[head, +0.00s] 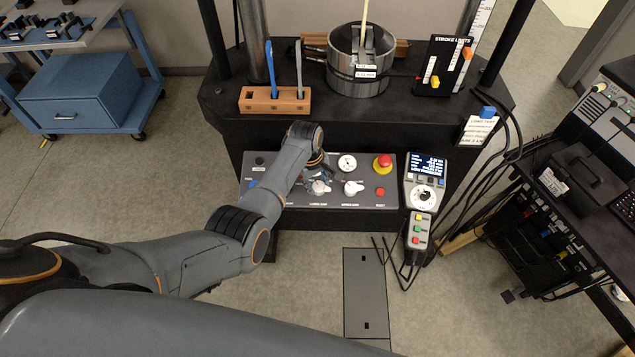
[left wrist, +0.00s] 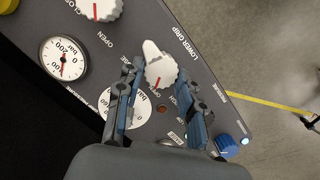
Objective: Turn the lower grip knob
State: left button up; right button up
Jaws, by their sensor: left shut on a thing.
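The lower grip knob (head: 319,188) is a white knob on the grey control panel (head: 270,197). In the left wrist view the knob (left wrist: 160,72) has a pointed end toward the upper left and a red line, with the words LOWER GRIP beside it. My left gripper (left wrist: 157,78) has its two blue-padded fingers on either side of the knob, shut on it. In the head view my left gripper (head: 318,175) reaches down onto the panel and partly covers this area. My right gripper is in neither view.
The similar upper grip knob (head: 353,188) sits just right, near a round gauge (head: 347,163), a red mushroom button (head: 383,161) and a red reset button (head: 380,191). A handset with display (head: 426,185) and cables hang at the panel's right. Floor in front is mostly clear.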

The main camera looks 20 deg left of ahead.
pick_arm(q)
jog(key=shift+s+d+f+m, duration=0.1)
jog(key=shift+d+m, duration=0.05)
jog(key=shift+m, duration=0.15)
jog(key=m, duration=0.4)
jog(key=shift+d+g+y, duration=0.15)
jog(key=shift+g+y, duration=0.25)
jog(key=m+y, duration=0.1)
jog(key=m, duration=0.3)
jog(key=shift+d+f+m, duration=0.1)
jog(key=shift+f+m, duration=0.05)
jog(key=shift+m, duration=0.25)
jog(key=m, duration=0.2)
jog(key=m+y, duration=0.1)
jog(key=m, duration=0.2)
jog(key=shift+s+d+p, duration=0.1)
jog(key=shift+s+p, duration=0.1)
jog(key=shift+p, duration=0.1)
jog(key=shift+o, duration=0.2)
jog(key=shift+m+y+p, duration=0.3)
jog(key=shift+m+y, duration=0.1)
jog(key=shift+m, duration=1.1)
jog(key=shift+f, duration=0.1)
jog(key=o, duration=1.1)
jog(key=shift+a, duration=0.2)
jog(key=shift+w+r, duration=0.1)
jog(key=shift+r, duration=0.1)
